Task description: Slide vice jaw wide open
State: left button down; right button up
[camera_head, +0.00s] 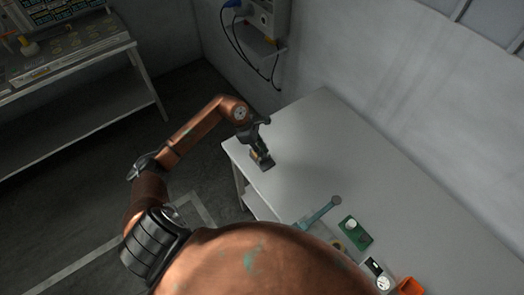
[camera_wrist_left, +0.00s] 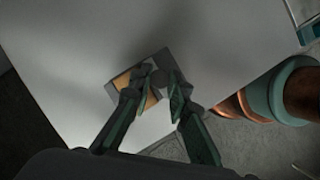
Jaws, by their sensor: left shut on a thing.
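The vice (camera_head: 263,162) is a small dark grey block with a tan part, standing near the far left corner of the white bench. My left gripper (camera_head: 258,146) reaches down onto it from above. In the left wrist view the vice (camera_wrist_left: 117,82) shows its grey edges and tan inside, partly hidden by the fingers. My left gripper (camera_wrist_left: 160,80) has its green-grey fingertips at a dark rounded piece of the vice, the vice jaw, and is shut on it. How far the jaw stands open is hard to tell. My right gripper is out of view.
The white bench (camera_head: 345,150) is bare around the vice. Towards the front lie a teal tool (camera_head: 320,212), a green block with a white top (camera_head: 356,236), a small gauge (camera_head: 383,283) and an orange item (camera_head: 410,286). A wall box with cables (camera_head: 268,18) hangs behind.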

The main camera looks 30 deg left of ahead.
pick_arm(q)
jog(key=c, duration=1.8)
grip_release()
jog(key=shift+s+d, duration=0.1)
jog(key=shift+d, duration=0.15)
jog(key=shift+a, duration=0.15)
jog(key=v, duration=1.2)
